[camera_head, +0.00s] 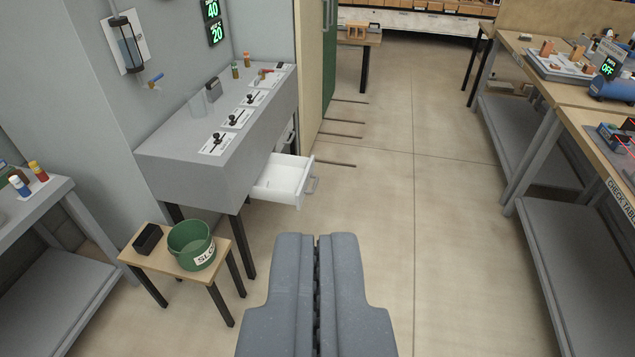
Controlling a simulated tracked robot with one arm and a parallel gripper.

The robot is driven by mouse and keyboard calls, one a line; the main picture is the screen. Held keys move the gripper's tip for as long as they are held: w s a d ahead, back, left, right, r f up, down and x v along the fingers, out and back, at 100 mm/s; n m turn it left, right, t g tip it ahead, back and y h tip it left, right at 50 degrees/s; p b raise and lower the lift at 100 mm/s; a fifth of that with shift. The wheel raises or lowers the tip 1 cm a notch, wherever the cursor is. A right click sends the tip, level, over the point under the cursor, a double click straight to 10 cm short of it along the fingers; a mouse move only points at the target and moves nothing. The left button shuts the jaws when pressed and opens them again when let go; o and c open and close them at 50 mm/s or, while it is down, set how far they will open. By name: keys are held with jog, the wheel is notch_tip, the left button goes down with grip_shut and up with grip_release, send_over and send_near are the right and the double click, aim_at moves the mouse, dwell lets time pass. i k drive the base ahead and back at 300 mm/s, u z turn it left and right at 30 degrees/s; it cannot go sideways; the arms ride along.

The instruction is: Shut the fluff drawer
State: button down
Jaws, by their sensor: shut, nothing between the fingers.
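A white drawer (283,179) stands pulled out from the right side of the grey control cabinet (168,163). It has a grey handle (312,185) on its front, and its inside looks mostly empty. I cannot read a label on it, so I cannot tell for sure that it is the fluff drawer. My gripper (317,240) is shut and empty at the bottom centre. In the picture it lies below and slightly right of the drawer, apart from it. Another handle (290,137) shows farther back on the cabinet side, partly hidden.
A small wooden table (180,262) with a green bucket (191,245) and a black box (148,238) stands in front of the cabinet. Workbenches (520,150) line the right side. The floor (400,200) between is clear, with several dark bars (335,163) lying beyond the drawer.

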aim_at(288, 177)
jog(key=i, duration=0.9)
jog(key=u, duration=0.05)
